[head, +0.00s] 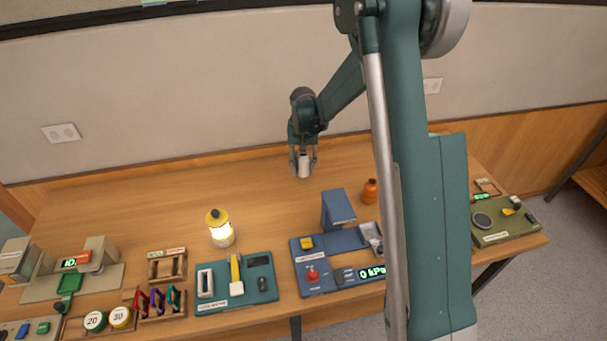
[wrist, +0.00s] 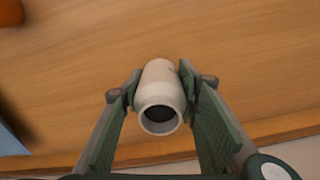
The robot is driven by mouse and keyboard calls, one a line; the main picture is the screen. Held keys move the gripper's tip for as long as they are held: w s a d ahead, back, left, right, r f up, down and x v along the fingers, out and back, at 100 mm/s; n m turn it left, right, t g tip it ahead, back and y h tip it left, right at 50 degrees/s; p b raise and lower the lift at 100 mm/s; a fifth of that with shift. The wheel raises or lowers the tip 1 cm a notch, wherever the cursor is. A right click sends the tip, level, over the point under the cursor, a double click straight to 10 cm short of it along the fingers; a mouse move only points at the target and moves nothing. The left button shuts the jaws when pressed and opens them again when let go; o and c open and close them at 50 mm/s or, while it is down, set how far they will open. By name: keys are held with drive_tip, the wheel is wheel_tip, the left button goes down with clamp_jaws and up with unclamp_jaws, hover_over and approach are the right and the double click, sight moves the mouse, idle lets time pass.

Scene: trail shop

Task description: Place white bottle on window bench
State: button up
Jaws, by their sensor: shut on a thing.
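The white bottle (wrist: 158,90) is between the green pads of my gripper (wrist: 160,85) in the wrist view. Its round dark opening faces the wrist camera. In the head view my gripper (head: 302,170) points down at the back middle of the wooden table (head: 150,205), shut on the white bottle (head: 303,163). I cannot tell whether the bottle's lower end touches the table. At the right edge of the head view is a wooden bench-like surface (head: 592,180), partly cut off; I cannot tell whether it is the window bench.
An orange bottle (head: 370,191) stands right of my gripper. A blue press-like device (head: 338,210) is in front. A lit yellow lantern (head: 219,229), a teal tool board (head: 237,283) and a green case (head: 503,218) also stand on the table. The table's back left is clear.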

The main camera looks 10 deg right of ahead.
sight(303, 154)
drive_tip(key=shift+f, duration=1.85)
drive_tip(key=shift+f+b, duration=0.2)
drive_tip(key=shift+b, duration=0.1)
drive_tip(key=o, duration=1)
drive_tip(key=shift+r, duration=0.2)
wheel_tip(303, 154, up, 12)
drive_tip(key=shift+r+p, duration=0.1)
drive_tip(key=shift+p, duration=0.35)
